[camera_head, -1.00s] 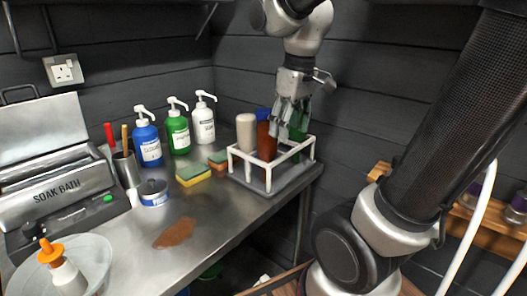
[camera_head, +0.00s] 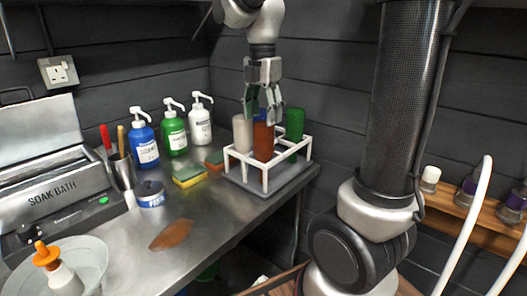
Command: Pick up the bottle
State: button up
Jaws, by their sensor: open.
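A white rack (camera_head: 265,184) on a grey base stands at the right end of the metal table. In it stand a pale bottle (camera_head: 241,133), a brown bottle (camera_head: 263,143) with a blue top, and a green bottle (camera_head: 295,124). My gripper (camera_head: 264,116) points down over the rack, open. Its fingers are at the top of the brown bottle and overlap its blue top in the picture. I cannot tell whether they touch it. The task does not say which bottle is meant.
Blue (camera_head: 145,140), green (camera_head: 174,132) and white (camera_head: 200,122) pump bottles stand behind, left of the rack. Sponges (camera_head: 189,176) lie close to it. A soak bath (camera_head: 55,190), a tool cup (camera_head: 122,171), a tape roll (camera_head: 151,194) and a brown spill (camera_head: 171,234) are farther left.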

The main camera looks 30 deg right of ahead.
aim_at(263, 123)
notch_tip(263, 123, down, 4)
jog(key=shift+d+f, duration=0.1)
jog(key=shift+f, duration=0.15)
jog(key=c, duration=1.2)
jog(key=shift+o, duration=0.2)
jog(key=shift+r, duration=0.15)
